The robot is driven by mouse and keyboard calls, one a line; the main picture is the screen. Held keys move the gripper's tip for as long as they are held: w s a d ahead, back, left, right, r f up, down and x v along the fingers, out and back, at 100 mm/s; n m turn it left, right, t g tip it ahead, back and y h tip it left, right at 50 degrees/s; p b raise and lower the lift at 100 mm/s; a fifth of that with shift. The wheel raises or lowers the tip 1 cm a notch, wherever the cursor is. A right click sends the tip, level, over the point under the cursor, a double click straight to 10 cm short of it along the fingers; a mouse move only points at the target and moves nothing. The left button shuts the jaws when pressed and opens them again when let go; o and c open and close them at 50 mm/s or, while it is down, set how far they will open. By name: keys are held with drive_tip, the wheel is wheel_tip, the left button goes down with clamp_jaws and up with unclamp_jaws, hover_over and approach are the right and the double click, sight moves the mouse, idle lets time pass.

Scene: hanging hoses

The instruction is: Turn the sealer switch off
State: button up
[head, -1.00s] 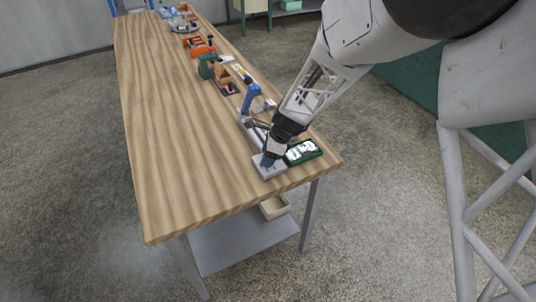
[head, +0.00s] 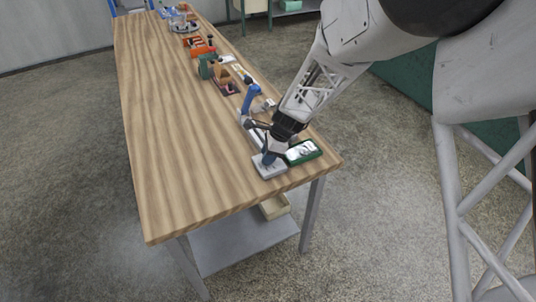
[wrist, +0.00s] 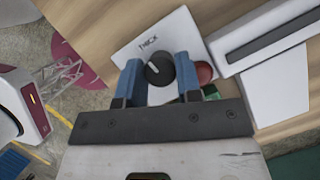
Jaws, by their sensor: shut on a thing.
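A pale control plate (wrist: 130,52) lettered "THICK" carries a round black knob (wrist: 158,69) with a white pointer line. In the head view the plate (head: 268,172) lies near the table's front right corner. My gripper (wrist: 159,82) is down at the plate, its two blue fingers on either side of the knob and shut on it. A dark red round part (wrist: 204,72) sits just right of the right finger. In the head view my gripper (head: 268,158) hides the knob.
A green tray (head: 318,154) with shiny pale contents stands close right of my gripper. A long pale body with a dark strip (wrist: 275,35) lies beside the plate. A blue upright part (head: 251,97) and other devices line the right edge. The table's left side (head: 170,130) is clear.

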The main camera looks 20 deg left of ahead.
drive_tip(key=n+g, duration=0.1)
drive_tip(key=n, duration=0.2)
drive_tip(key=n+g+h, duration=0.1)
drive_tip(key=n, duration=0.1)
drive_tip(key=shift+w+n, duration=0.1)
drive_tip(key=shift+n, duration=0.3)
drive_tip(key=n+h, duration=0.1)
drive_tip(key=n, duration=0.1)
drive_tip(key=n+h, duration=0.1)
drive_tip(key=n, duration=0.2)
drive_tip(key=shift+a+g, duration=0.15)
drive_tip(key=shift+g, duration=0.25)
drive_tip(key=n+h, duration=0.2)
drive_tip(key=n, duration=0.3)
drive_tip(key=shift+a+n, duration=0.1)
drive_tip(key=shift+n, duration=0.3)
drive_tip(key=n+h, duration=0.1)
drive_tip(key=n, duration=0.2)
drive_tip(key=n+t+h, duration=0.1)
drive_tip(key=n, duration=0.2)
drive_tip(key=o, duration=0.9)
drive_tip(key=shift+v, duration=3.95)
